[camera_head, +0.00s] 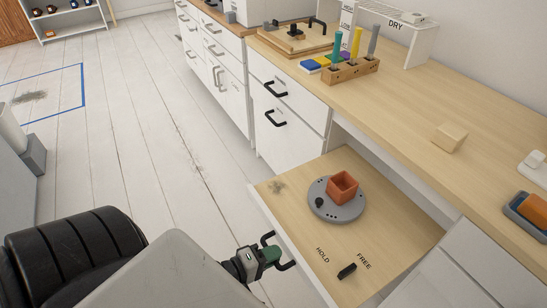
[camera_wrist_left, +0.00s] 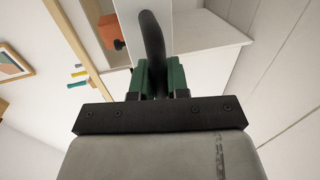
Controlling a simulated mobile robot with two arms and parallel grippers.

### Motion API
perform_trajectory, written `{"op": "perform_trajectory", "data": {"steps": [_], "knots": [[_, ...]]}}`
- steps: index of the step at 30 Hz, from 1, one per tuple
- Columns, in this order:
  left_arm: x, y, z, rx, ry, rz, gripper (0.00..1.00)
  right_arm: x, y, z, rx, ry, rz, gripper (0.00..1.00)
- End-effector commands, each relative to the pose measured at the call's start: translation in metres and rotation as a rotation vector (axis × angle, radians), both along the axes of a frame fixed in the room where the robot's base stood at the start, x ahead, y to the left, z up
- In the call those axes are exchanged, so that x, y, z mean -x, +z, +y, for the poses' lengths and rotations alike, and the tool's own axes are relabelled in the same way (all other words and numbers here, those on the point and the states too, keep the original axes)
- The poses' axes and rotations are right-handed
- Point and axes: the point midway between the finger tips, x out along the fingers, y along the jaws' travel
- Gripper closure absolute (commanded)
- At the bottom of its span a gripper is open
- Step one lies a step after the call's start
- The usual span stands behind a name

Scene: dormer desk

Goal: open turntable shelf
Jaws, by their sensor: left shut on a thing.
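The turntable shelf (camera_head: 390,232) is a wooden pull-out board that stands out from the desk front. A black lever (camera_head: 347,271) lies between the labels HOLD and FREE. My left gripper (camera_head: 269,255) is shut on the shelf's black handle (camera_head: 287,266) at its front edge. The left wrist view shows the handle (camera_wrist_left: 152,40) between the green fingers (camera_wrist_left: 160,78). My right gripper is not in view.
White drawers (camera_head: 288,110) with black handles stand left of the shelf. On the desktop are a wooden block (camera_head: 450,138), a peg rack (camera_head: 350,71) and an orange sponge in a tray (camera_head: 510,204). The floor left of the shelf is clear.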

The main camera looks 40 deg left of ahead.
Motion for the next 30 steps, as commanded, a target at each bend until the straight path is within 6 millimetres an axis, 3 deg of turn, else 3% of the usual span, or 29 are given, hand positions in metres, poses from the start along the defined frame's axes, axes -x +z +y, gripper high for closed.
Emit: {"op": "perform_trajectory", "data": {"steps": [2,3,7,19,21,30], "knots": [[0.000,0.000,0.000,-0.002,0.000,0.002,1.00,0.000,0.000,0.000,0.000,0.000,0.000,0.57],[0.000,0.000,0.000,-0.002,0.000,0.002,0.80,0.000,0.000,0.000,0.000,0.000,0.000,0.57],[0.000,0.000,0.000,-0.001,0.000,0.001,0.60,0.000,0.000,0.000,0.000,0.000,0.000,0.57],[0.009,0.002,0.004,-0.002,0.000,0.002,0.59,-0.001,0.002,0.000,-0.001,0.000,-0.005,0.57],[0.020,0.005,0.007,-0.003,-0.001,0.005,0.59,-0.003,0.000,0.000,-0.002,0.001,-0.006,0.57],[0.075,0.017,0.027,-0.002,-0.001,0.006,0.59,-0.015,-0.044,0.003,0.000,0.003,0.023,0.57]]}}
